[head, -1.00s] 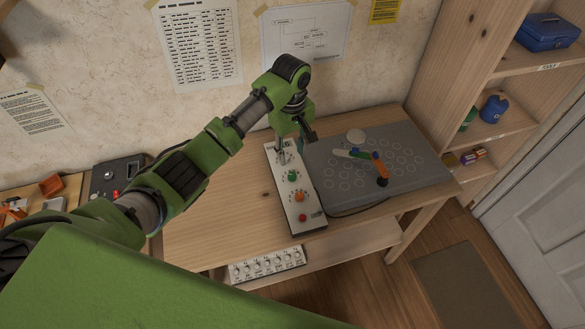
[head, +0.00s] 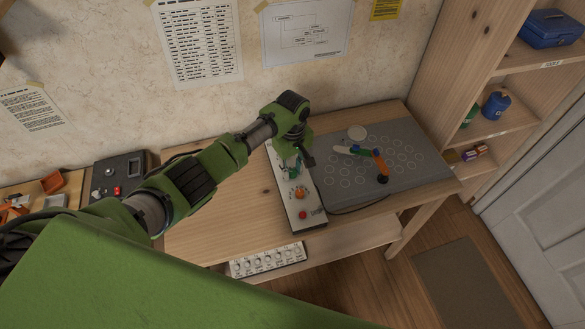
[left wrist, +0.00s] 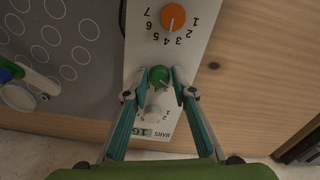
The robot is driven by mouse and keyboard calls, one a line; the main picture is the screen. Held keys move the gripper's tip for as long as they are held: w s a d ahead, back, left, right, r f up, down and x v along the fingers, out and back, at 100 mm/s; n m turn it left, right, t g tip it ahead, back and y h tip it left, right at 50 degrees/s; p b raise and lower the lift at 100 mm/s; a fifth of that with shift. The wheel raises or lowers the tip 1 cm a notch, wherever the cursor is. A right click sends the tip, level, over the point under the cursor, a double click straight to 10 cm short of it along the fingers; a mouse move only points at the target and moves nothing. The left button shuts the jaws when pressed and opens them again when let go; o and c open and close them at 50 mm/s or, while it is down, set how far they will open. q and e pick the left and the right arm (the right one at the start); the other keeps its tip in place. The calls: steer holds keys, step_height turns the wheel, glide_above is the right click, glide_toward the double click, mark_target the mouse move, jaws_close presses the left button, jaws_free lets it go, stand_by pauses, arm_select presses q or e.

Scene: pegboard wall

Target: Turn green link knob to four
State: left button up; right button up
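The green knob (left wrist: 159,76) sits on a pale control panel (left wrist: 134,48), between an orange knob (left wrist: 172,17) and a white knob (left wrist: 153,112). I cannot make out its setting. In the left wrist view my left gripper (left wrist: 159,94) is open, with one fingertip on each side of the green knob and gaps between. In the head view my left gripper (head: 301,163) is over the panel (head: 303,211) and largely hides the green knob; the orange knob (head: 300,193) shows in front of it. My right gripper is not in view.
A grey board (head: 410,175) with ring marks and a coloured linkage (head: 376,160) lies right of the panel. A dark box (head: 118,172) stands at left. A knobbed strip (head: 267,261) sits on the lower shelf. Bare wood (head: 225,220) lies left of the panel.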

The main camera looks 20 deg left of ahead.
arm_select(q)
jaws_close()
steer(key=m+p, duration=0.1)
steer(key=m, duration=0.2)
steer(key=shift+r+p, duration=0.15)
steer(key=shift+p, duration=0.15)
steer(key=m+p, duration=0.1)
steer(key=m, duration=0.3)
steer(key=shift+m, duration=0.4)
steer(key=shift+m+p, duration=0.3)
steer(key=shift+m, duration=1.6)
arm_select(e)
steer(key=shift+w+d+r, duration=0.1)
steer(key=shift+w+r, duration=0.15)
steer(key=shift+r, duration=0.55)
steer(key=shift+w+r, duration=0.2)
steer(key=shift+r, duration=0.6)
arm_select(q)
steer(key=o, duration=0.6)
jaws_free()
